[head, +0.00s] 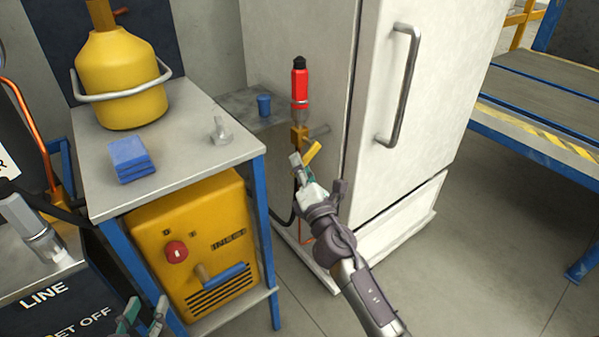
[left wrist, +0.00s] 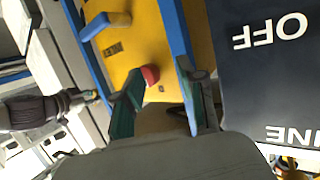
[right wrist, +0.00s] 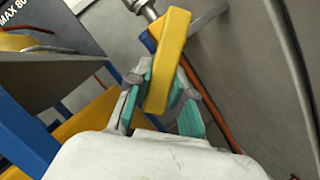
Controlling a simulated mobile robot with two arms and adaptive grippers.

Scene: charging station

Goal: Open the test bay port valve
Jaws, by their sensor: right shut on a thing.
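The valve is a brass body (head: 299,137) with a yellow lever handle (head: 312,151), on a pipe beside the white cabinet. A red fitting with a black tip (head: 300,80) stands upright above it. In the right wrist view the yellow handle (right wrist: 170,50) lies between the green fingertips. My right gripper (head: 303,170) is shut on this handle, which slants away from the brass body. My left gripper (head: 142,316) is low at the front left, away from the valve. In the left wrist view it (left wrist: 160,100) is open and empty.
A blue-legged table (head: 190,160) carries a yellow tank (head: 120,80), a blue block (head: 131,160) and a small grey fitting (head: 220,130). A yellow unit (head: 190,245) stands beneath. The white cabinet (head: 425,120) is close on the right; a dark panel (head: 50,305) is front left.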

